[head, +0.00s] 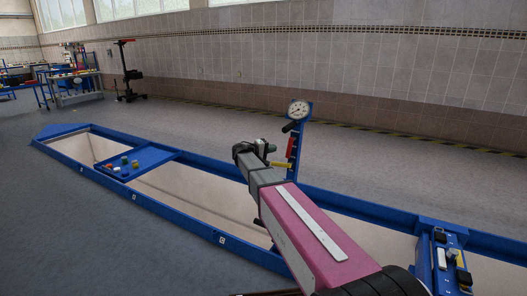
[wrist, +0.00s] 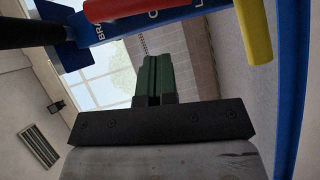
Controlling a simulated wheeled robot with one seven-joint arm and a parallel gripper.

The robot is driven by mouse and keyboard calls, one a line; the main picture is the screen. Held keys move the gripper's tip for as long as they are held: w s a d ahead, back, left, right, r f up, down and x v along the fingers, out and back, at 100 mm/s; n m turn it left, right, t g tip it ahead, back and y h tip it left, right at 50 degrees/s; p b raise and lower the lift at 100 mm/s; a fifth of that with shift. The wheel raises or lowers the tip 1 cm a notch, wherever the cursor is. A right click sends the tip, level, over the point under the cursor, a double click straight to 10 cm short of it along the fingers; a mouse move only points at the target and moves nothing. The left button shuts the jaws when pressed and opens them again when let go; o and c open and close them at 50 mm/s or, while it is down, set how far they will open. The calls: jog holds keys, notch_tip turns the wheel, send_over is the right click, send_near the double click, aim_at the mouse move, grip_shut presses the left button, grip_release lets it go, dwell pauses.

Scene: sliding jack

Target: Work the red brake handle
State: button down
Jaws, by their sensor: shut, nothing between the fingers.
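The red brake handle (head: 290,147) sticks out of a blue post in the head view, between a black handle (head: 289,127) above and a yellow handle (head: 282,165) below. In the wrist view the red handle (wrist: 118,9) crosses the top left, the black handle (wrist: 25,33) is at the left edge and the yellow handle (wrist: 254,30) at the upper right. My gripper (head: 268,147) is just left of the handles in the head view. Its green fingers (wrist: 151,65) are together and empty, apart from the red handle in the picture.
The blue post (head: 304,135) carries a round gauge (head: 298,109) on top. It stands by a long blue-framed pit (head: 222,238). A blue tray (head: 150,160) with small parts spans the pit. A blue unit (head: 440,255) is at the right. Open floor lies behind the post.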

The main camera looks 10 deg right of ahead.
aim_at(291, 147)
jog(key=shift+s+d+f, duration=0.1)
jog(key=shift+s+d, duration=0.1)
jog(key=shift+d, duration=0.5)
jog(key=shift+s+d+f, duration=0.1)
jog(key=shift+s+d, duration=0.15)
jog(key=shift+d, duration=0.5)
jog(key=shift+s+d+f, duration=0.1)
jog(key=shift+s+d, duration=0.1)
jog(key=shift+d, duration=0.5)
